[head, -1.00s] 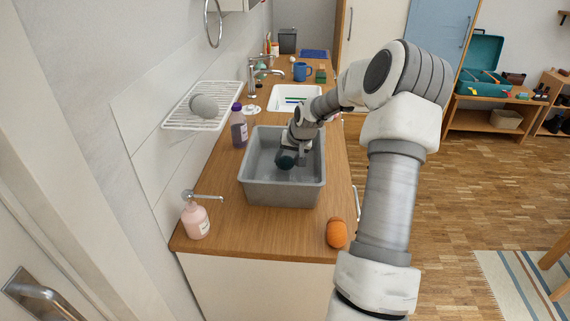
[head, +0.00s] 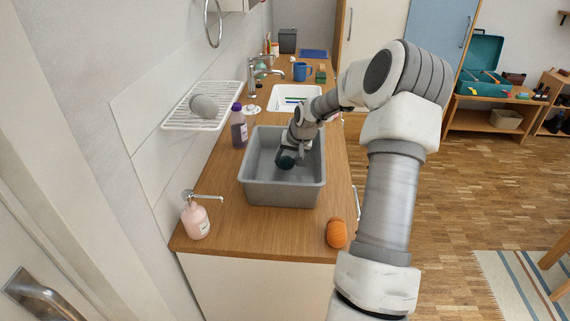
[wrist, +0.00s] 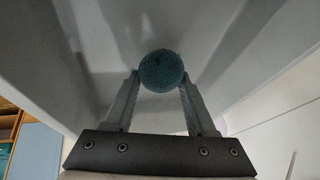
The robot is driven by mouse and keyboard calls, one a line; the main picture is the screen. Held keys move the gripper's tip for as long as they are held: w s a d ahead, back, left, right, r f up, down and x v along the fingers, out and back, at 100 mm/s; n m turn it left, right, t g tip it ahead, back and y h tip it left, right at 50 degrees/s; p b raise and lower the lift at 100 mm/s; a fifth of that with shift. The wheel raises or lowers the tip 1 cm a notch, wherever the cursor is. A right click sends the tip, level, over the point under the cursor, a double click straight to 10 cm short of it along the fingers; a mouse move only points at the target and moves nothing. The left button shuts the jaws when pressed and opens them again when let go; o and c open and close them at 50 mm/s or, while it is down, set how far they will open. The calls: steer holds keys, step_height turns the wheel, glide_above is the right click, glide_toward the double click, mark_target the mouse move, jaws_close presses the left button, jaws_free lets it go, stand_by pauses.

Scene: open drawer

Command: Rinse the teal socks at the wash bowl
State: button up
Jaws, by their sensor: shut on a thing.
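The teal socks (wrist: 161,71) are a rolled, knitted ball held between the fingertips of my gripper (wrist: 160,88) in the wrist view. In the head view the socks (head: 286,162) look dark teal and sit inside the grey wash bowl (head: 283,193), below its rim. My gripper (head: 291,153) reaches down into the bowl and is shut on them. The bowl is a deep rectangular tub on the wooden counter. I cannot tell whether the socks touch its floor, and no water can be made out for sure.
A purple bottle (head: 239,126) stands left of the bowl, and a pink soap dispenser (head: 195,219) at the front left. An orange rolled bundle (head: 336,233) lies front right. A grey bundle (head: 204,106) rests on the white wall rack (head: 176,121). The sink (head: 295,92) is behind the bowl.

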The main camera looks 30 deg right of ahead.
steer(key=shift+r, duration=0.1)
step_height(320, 180, up, 13)
steer(key=p, duration=0.9)
stand_by(0.6)
steer(key=shift+r, duration=0.1)
stand_by(1.9)
step_height(320, 180, up, 4)
steer(key=p, duration=0.2)
steer(key=shift+p, duration=0.35)
steer(key=shift+s, duration=0.15)
stand_by(0.5)
